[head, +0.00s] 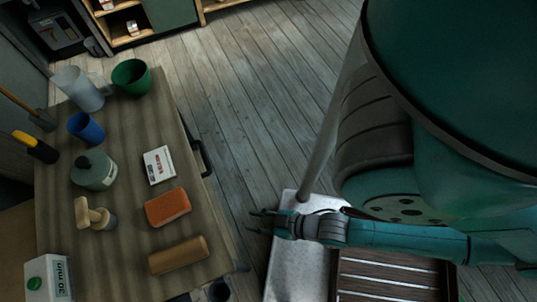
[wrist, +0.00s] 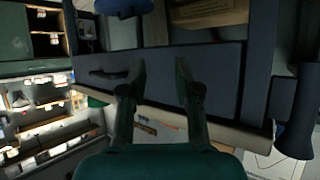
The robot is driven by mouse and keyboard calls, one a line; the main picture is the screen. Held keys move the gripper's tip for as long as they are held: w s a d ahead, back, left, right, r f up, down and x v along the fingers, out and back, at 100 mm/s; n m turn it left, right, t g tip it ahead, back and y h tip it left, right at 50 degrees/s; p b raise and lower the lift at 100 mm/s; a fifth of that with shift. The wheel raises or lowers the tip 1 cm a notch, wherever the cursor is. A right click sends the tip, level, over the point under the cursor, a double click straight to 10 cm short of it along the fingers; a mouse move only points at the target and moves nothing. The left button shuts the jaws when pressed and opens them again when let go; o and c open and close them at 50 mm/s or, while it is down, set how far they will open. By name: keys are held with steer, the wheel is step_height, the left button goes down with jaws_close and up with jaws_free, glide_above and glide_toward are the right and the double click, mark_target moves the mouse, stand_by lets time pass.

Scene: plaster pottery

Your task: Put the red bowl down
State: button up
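No red bowl shows in either view. My gripper (head: 262,222) is beside the right edge of the wooden table, over the side of a pale metal surface. In the wrist view its two fingers stand apart with nothing between them (wrist: 160,72). An orange-red block (head: 168,207), not a bowl, lies on the table to the left of my gripper and apart from it.
The table (head: 130,130) also bears a green pot (head: 131,77), a blue cup (head: 86,127), a grey pitcher (head: 80,89), a round bottle (head: 93,170), a white box (head: 159,165) and a tan roll (head: 178,255). Bare floor (head: 250,90) lies right of it.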

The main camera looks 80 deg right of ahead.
steer(key=s+r+t, duration=0.1)
steer(key=r, duration=0.6)
steer(key=s+r+t, duration=0.1)
steer(key=s+r, duration=0.1)
steer(key=r, duration=0.6)
steer(key=shift+s+a+r+t, duration=0.15)
steer(key=shift+s+a+t, duration=0.1)
steer(key=shift+a+t, duration=0.05)
